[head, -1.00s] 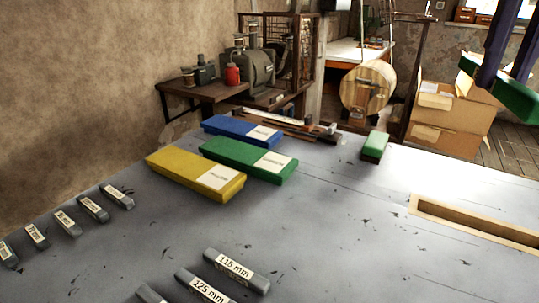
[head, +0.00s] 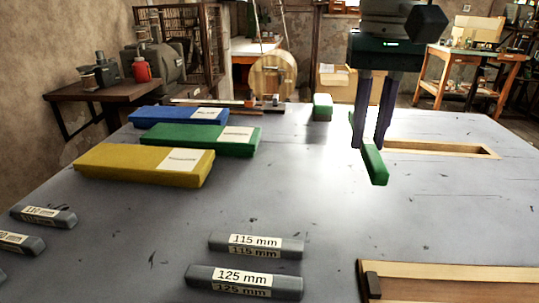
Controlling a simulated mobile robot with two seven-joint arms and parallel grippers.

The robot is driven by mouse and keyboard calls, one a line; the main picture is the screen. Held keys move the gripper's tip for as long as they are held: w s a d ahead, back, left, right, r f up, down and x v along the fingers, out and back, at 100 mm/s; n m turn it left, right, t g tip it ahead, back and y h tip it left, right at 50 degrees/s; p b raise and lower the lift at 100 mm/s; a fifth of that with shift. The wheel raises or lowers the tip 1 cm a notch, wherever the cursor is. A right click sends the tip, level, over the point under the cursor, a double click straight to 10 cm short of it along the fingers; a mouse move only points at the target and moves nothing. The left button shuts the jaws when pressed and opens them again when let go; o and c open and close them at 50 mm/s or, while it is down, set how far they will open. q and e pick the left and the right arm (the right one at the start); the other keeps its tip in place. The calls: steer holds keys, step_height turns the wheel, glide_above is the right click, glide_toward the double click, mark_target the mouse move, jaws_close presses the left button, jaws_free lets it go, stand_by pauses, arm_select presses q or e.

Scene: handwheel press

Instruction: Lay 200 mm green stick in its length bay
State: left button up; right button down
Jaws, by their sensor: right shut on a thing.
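My right gripper (head: 371,143) points down at the right of the middle, its dark fingers shut on a green stick (head: 374,167). The stick looks held a little above the grey table and points toward me; its length cannot be read. A shorter green block (head: 322,107) lies apart on the table, to the left and behind. Grey blocks with length labels lie in front: one reads 115 mm (head: 258,245) and one 125 mm (head: 243,282). No label reading 200 mm can be made out. My left gripper is not in view.
A shallow wooden frame (head: 490,152) is right of the held stick. A wooden tray (head: 450,272) is at the front right. The table's middle (head: 300,190) is clear.

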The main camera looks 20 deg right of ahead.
mark_target(354, 200)
step_height(354, 200, down, 8)
steer(key=shift+r+b, duration=0.1)
steer(key=shift+b, duration=0.5)
steer(key=shift+f, duration=0.35)
steer(key=c, duration=0.8)
jaws_free()
steer(key=shift+f, duration=0.15)
